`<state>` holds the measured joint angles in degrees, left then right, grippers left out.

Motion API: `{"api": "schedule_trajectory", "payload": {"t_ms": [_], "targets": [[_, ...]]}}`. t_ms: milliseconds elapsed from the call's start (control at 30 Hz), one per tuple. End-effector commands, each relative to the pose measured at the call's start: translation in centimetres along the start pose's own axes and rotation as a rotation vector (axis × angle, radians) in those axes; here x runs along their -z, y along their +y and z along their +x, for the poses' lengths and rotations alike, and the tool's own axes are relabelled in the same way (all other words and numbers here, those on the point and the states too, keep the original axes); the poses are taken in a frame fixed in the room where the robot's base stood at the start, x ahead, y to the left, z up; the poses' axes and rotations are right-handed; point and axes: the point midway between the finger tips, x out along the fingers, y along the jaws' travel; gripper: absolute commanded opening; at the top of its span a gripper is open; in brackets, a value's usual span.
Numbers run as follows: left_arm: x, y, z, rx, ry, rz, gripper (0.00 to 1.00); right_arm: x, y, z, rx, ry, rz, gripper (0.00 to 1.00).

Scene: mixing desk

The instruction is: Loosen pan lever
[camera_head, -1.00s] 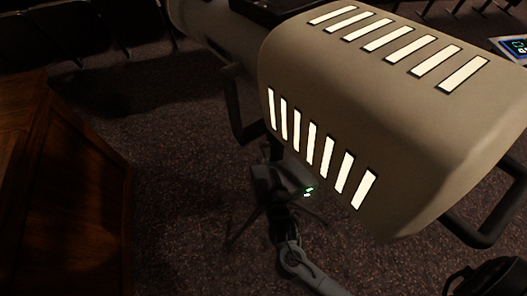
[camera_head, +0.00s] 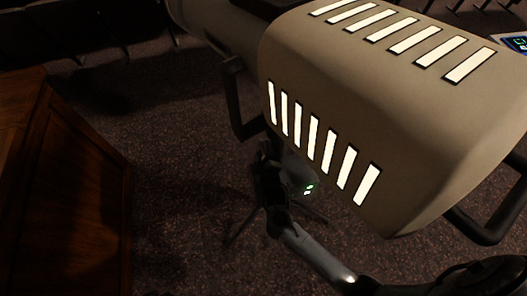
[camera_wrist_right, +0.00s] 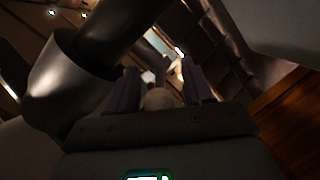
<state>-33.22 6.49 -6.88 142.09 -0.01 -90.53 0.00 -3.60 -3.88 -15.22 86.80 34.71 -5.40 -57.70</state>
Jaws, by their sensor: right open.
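A large beige spotlight housing (camera_head: 400,110) with glowing vent slots fills the upper right of the head view. My right gripper (camera_head: 266,150) is below its lower left edge, in front of the dark stand, with its green display showing. In the right wrist view the two purple-grey fingers (camera_wrist_right: 160,88) stand apart. A pale rounded thing (camera_wrist_right: 158,99) shows between them; I cannot tell whether it is the pan lever's end or whether the fingers touch it. The pan lever is not clearly visible in the head view. My left gripper is out of view.
A dark handle bar (camera_head: 236,100) hangs at the housing's left and another (camera_head: 490,228) at its right. A wooden desk (camera_head: 70,190) stands at the left. Dark carpet lies open between desk and stand. A large dark cylinder (camera_wrist_right: 110,35) crosses the upper left of the wrist view.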

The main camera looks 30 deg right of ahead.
Motion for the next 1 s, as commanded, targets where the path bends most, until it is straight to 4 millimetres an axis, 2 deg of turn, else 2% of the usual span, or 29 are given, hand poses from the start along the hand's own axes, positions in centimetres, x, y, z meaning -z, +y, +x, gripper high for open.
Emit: {"api": "schedule_trajectory", "payload": {"t_ms": [333,667,1000], "targets": [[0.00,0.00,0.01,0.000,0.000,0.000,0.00,0.00,0.02,0.32,0.000,0.000,0.000,0.51],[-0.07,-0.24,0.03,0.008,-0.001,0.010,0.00,0.01,0.01,0.30,0.000,0.000,0.000,0.02],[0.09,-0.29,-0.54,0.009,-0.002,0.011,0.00,0.20,0.27,0.25,0.008,-0.005,0.000,0.00]]}}
